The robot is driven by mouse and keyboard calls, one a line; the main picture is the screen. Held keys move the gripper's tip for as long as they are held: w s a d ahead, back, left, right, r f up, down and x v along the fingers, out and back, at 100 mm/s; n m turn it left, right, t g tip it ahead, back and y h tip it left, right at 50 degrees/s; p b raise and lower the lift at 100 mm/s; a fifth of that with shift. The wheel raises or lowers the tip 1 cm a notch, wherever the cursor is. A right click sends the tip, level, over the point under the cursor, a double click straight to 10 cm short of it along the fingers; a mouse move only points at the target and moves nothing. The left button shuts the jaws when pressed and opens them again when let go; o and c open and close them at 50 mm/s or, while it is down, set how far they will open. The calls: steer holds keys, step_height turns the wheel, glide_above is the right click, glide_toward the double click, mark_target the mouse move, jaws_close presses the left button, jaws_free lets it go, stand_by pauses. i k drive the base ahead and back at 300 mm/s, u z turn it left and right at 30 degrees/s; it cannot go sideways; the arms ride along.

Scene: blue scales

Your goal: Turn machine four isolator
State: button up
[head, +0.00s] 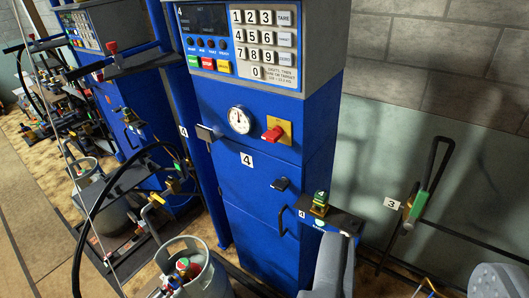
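The machine four scale cabinet (262,200) is a tall blue cabinet with a "4" label on its front, standing in the middle of the head view. Its isolator (272,134) is a red handle on a yellow plate, right of a round white dial gauge (239,120). The handle looks roughly sideways, with a slight tilt; nothing touches it. Two grey shapes at the bottom edge, one at lower centre (335,266) and one at lower right, may be parts of my gripper. They are cut off by the frame, well below the isolator, so its opening cannot be made out.
A keypad panel (264,45) tops the cabinet. A black bracket with a green and yellow piece (320,204) juts out at its lower right. A grey gas cylinder (190,270) stands at lower left, near a black hose. More blue machines stand left; a wall is right.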

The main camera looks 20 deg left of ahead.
mark_target(273, 137)
steer(key=z, duration=0.2)
steer(key=k, duration=0.15)
steer(key=z, duration=1.3)
steer(key=k, duration=1.2)
steer(key=u, duration=1.7)
steer(key=i, duration=1.7)
steer(key=z, duration=0.05)
